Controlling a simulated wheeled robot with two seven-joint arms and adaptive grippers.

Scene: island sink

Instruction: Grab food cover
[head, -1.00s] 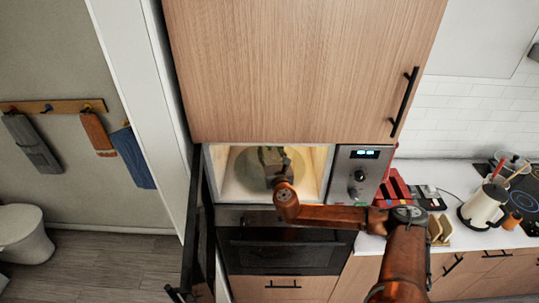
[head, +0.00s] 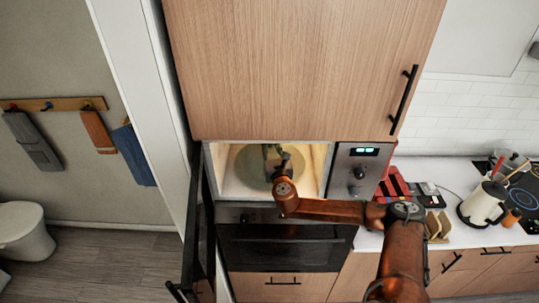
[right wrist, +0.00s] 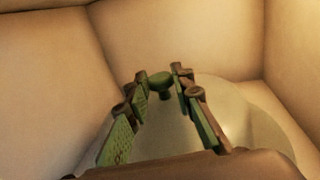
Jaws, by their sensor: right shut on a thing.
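In the head view the right gripper (head: 273,158) reaches into the microwave, and the dome is hard to make out there. My left gripper is in neither view.
The microwave's dark door (head: 197,215) hangs open on the left. The control panel (head: 359,172) is on the right. An oven (head: 280,249) sits below and a wooden cabinet (head: 295,70) above. The counter at right holds a kettle (head: 482,206) and other items.

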